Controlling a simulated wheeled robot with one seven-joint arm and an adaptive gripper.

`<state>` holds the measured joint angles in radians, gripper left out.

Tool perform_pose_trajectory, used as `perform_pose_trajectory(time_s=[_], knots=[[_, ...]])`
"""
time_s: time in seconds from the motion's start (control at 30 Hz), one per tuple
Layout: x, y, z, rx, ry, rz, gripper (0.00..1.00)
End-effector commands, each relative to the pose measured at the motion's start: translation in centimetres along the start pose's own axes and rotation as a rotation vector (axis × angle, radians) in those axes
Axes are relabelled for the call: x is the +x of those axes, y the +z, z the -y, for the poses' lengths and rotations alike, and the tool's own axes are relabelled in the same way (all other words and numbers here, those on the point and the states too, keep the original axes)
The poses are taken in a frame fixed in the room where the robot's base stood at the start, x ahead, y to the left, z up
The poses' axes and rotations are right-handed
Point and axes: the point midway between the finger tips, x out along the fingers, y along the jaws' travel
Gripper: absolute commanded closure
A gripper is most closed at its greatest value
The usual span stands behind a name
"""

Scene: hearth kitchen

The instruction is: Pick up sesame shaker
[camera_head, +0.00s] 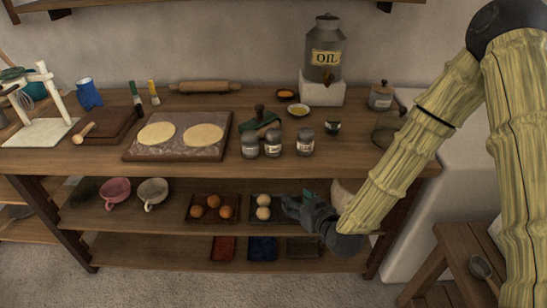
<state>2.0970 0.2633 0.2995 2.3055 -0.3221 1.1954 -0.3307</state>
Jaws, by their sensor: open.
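Three grey shakers with pale labels stand upright near the front edge of the wooden table: a left shaker (250,146), a middle shaker (272,144) and a right shaker (305,142). Their labels are too small to read, so I cannot tell which is the sesame shaker. My gripper (290,204) is dark, open and apart from the shakers. In the picture it shows below them, in front of the table's shelves, and my arm reaches in from the right. Its far finger is hard to make out.
A board with two dough rounds (215,155) lies left of the shakers. A green-based tool (260,124) lies close behind them. The oil can (325,50) stands on a white block behind. The shelf holds cups (153,192) and trays.

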Motion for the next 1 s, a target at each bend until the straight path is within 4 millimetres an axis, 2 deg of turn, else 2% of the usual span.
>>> perform_pose_trajectory(time_s=[0.03, 0.1, 0.2, 0.3, 0.43, 0.6, 1.0], knots=[[1.2, -2.4, 0.0, -0.022, -0.007, -0.093, 0.45], [1.8, -6.0, 0.3, -0.051, -0.015, -0.197, 0.45], [2.0, -9.8, 0.5, -0.08, -0.02, -0.304, 0.45], [2.0, -12.0, 0.8, -0.098, -0.023, -0.362, 0.45], [2.8, -13.3, 0.9, -0.104, -0.024, -0.384, 0.45], [5.0, -14.1, 1.0, -0.104, -0.023, -0.382, 0.45], [8.0, -15.1, 1.2, -0.103, -0.024, -0.379, 0.45]])
